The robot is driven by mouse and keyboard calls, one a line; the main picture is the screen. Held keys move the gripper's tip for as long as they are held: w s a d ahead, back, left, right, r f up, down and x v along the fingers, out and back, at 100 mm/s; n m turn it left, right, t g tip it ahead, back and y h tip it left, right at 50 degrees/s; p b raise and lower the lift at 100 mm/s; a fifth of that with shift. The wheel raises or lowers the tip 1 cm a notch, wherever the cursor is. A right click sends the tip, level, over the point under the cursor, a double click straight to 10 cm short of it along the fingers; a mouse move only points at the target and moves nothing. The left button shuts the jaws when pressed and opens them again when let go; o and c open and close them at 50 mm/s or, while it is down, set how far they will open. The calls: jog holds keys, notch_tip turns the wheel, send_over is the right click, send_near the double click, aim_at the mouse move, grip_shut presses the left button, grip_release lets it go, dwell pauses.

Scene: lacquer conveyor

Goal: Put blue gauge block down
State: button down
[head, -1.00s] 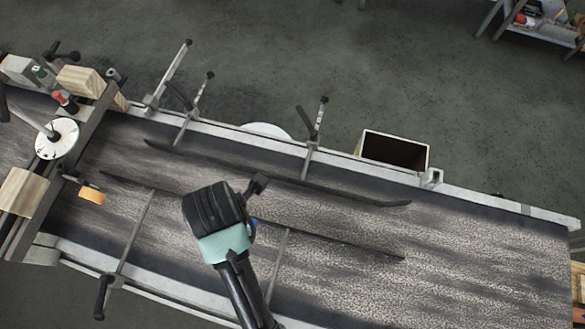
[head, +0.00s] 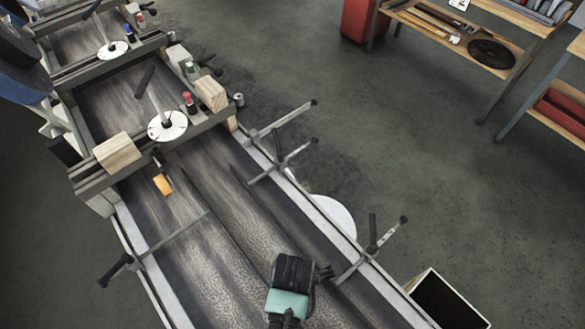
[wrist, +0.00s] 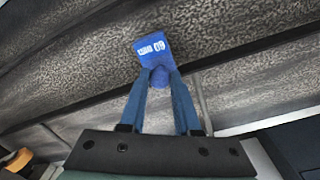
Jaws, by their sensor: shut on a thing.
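The blue gauge block (wrist: 152,49) shows at the top middle of the wrist view, with white marking on its face. My gripper (wrist: 160,77) is shut on its lower end, the two blue fingers closing in toward each other there. The grey, speckled conveyor belt (wrist: 235,95) lies behind the block; I cannot tell whether the block touches it. In the head view my gripper's dark housing (head: 294,273) is over the belt (head: 200,265) near the bottom middle, and it hides the fingertips and the block.
Rail clamps (head: 371,249) and a white round disc (head: 333,216) stand along the right edge. An open box (head: 443,300) is at lower right. A crossbar (head: 190,128) with wooden blocks spans the belt farther up. An orange piece (head: 163,185) hangs near it. Belt between is mostly clear.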

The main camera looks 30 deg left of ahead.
jog(key=shift+f, duration=0.95)
jog(key=c, duration=0.6)
grip_release()
jog(key=shift+f, duration=0.1)
notch_tip(320, 180, up, 12)
jog(key=shift+s+d+r+b, duration=0.15)
jog(key=shift+b, duration=0.25)
